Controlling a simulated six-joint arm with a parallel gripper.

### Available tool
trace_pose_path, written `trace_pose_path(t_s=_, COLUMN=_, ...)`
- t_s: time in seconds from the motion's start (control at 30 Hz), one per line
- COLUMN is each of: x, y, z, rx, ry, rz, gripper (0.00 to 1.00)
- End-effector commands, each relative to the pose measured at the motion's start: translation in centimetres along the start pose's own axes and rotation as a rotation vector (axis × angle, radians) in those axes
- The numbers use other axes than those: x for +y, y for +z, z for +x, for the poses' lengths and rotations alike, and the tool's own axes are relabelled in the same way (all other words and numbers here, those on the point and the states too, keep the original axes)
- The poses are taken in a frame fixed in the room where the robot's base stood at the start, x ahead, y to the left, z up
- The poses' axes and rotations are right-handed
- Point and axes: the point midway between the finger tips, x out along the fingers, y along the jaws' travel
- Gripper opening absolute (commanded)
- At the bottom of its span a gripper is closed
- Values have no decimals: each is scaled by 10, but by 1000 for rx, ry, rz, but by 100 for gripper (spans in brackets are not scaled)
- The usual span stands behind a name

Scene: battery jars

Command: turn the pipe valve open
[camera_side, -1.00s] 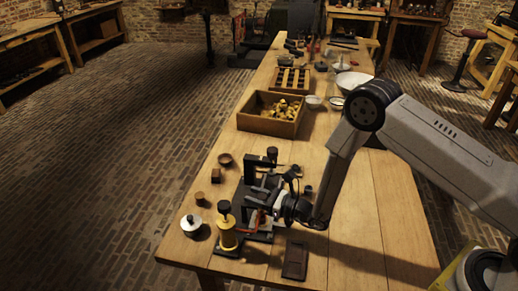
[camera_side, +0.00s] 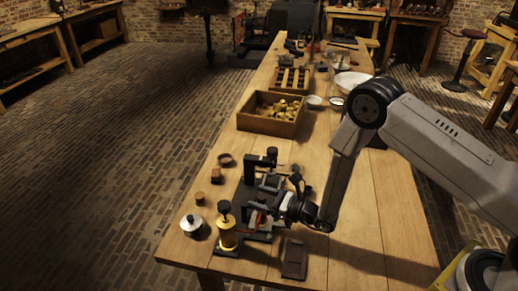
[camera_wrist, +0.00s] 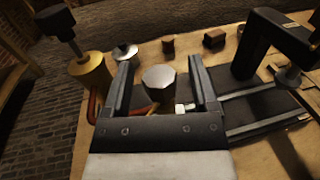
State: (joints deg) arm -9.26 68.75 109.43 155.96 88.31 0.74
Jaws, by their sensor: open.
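My gripper (camera_side: 262,207) is open, low over the dark fixture on the near end of the bench. In the wrist view, my gripper (camera_wrist: 160,72) has its two fingers spread. A pale-topped round knob (camera_wrist: 158,77) shows between them, with a gap on each side; I cannot tell its depth from the fingers or whether it is the pipe valve. A brass cylinder with a black knob on a stem (camera_side: 227,233) stands left of the gripper; it also shows in the wrist view (camera_wrist: 92,72). A red curved piece lies beside it, partly hidden by a finger.
A black bracket (camera_wrist: 262,45) rises right of the fingers, above pale rails. A silver-lidded jar (camera_side: 194,226) and small wooden blocks (camera_side: 199,197) stand to the left. A dark flat block (camera_side: 294,259) lies in front. A wooden crate (camera_side: 268,128) stands farther back.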

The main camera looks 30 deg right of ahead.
Motion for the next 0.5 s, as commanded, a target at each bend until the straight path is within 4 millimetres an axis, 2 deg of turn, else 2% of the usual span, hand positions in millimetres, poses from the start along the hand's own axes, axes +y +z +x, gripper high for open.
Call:
trace_pose_path(t_s=0.3, x=-1, y=0, z=-40, rx=1, ry=-2, rz=2, gripper=76)
trace_pose_path(t_s=0.5, x=0, y=0, z=-58, rx=0, ry=-1, rz=1, gripper=76)
